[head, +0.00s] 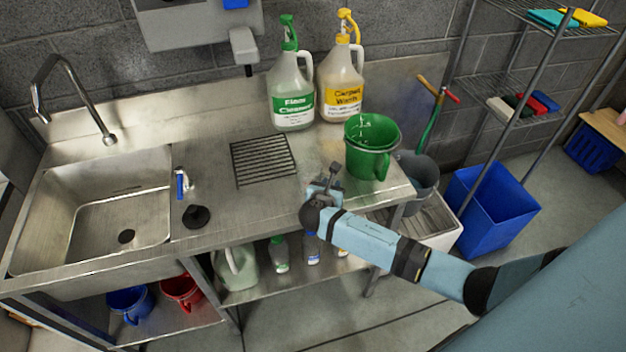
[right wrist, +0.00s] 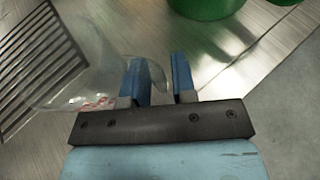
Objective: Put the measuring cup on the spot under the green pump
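A clear measuring cup with red marks (right wrist: 75,92) shows in the right wrist view, left of and overlapping my right gripper's left finger. It is hard to make out in the head view. My right gripper (head: 324,186) is low over the counter; in the right wrist view (right wrist: 160,82) its fingers are apart. The cup's clear edge reaches into the gap; I cannot tell whether it touches. The green pump (head: 290,35) tops the floor cleaner jug (head: 292,92) at the back. A dark drain grate (head: 263,160) lies in front of that jug. My left gripper is not in view.
A green jug (head: 371,150) stands close beyond my right gripper, near the counter's right end. A yellow-pump jug (head: 340,80) stands beside the floor cleaner. A sink (head: 100,215) and a black stopper (head: 196,215) are to the left.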

